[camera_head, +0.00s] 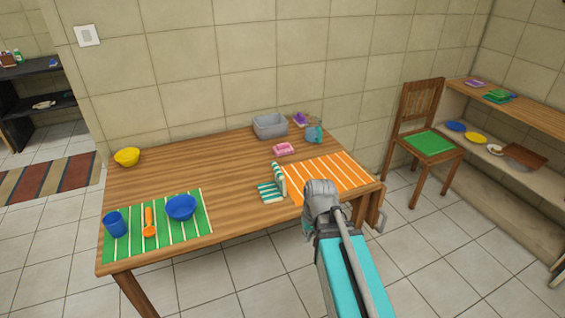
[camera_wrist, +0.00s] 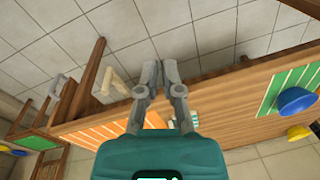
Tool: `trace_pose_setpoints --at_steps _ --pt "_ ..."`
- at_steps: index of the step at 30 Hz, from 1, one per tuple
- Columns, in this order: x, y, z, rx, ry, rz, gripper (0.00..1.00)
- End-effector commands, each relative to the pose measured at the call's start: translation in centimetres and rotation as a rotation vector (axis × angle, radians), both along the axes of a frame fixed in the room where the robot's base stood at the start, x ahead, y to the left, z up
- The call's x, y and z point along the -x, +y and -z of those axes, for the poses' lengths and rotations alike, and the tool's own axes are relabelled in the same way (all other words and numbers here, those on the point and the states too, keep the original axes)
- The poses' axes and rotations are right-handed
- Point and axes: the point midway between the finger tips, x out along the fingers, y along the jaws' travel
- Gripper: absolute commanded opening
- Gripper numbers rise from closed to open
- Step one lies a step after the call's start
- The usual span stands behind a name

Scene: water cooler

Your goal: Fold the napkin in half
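The napkin (camera_head: 269,192), with teal and white stripes, lies at the left edge of the orange striped mat (camera_head: 325,171). Its left part is flat on the table, and its right part stands up as a raised flap. A bit of the napkin (camera_wrist: 183,123) shows in the wrist view, partly hidden by my gripper body. My gripper (camera_head: 320,186) is to the right of the napkin, over the mat's front edge, apart from the flap in the head view. In the wrist view my gripper (camera_wrist: 160,66) has its fingers close together with nothing seen between them.
On the wooden table (camera_head: 140,184) are a grey bin (camera_head: 270,126), a pink sponge-like block (camera_head: 284,149), a teal mug (camera_head: 314,134) and a yellow bowl (camera_head: 127,157). A green mat holds a blue cup (camera_head: 115,225), orange spoon and blue bowl (camera_head: 181,207). A chair (camera_head: 421,130) stands at right.

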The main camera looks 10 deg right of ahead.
Motion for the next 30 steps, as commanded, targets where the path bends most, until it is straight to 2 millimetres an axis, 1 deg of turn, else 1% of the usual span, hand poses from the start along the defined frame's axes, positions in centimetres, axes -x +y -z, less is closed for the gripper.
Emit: trace_pose_setpoints --at_steps 1,5,7,11,15,17,21,23,27,30 --pt "-1.4 0.1 1.2 -0.038 -0.007 0.011 0.00" --pt "-4.8 0.7 2.9 -0.172 -0.035 0.043 0.00" --pt "-6.9 0.9 3.7 -0.257 -0.054 0.064 0.00" --pt "-10.9 1.1 4.7 -0.417 -0.097 0.109 0.00" --pt "-15.2 0.6 5.3 -0.590 -0.147 0.159 0.00" --pt "-17.1 0.1 5.4 -0.661 -0.170 0.181 0.00" --pt "-21.3 -1.4 5.4 -0.831 -0.229 0.235 0.00" --pt "-23.1 -2.4 5.2 -0.902 -0.255 0.259 0.00" --pt "-27.0 -5.0 4.8 -1.068 -0.320 0.314 0.00" --pt "-29.4 -7.2 4.3 -1.176 -0.365 0.351 0.00"
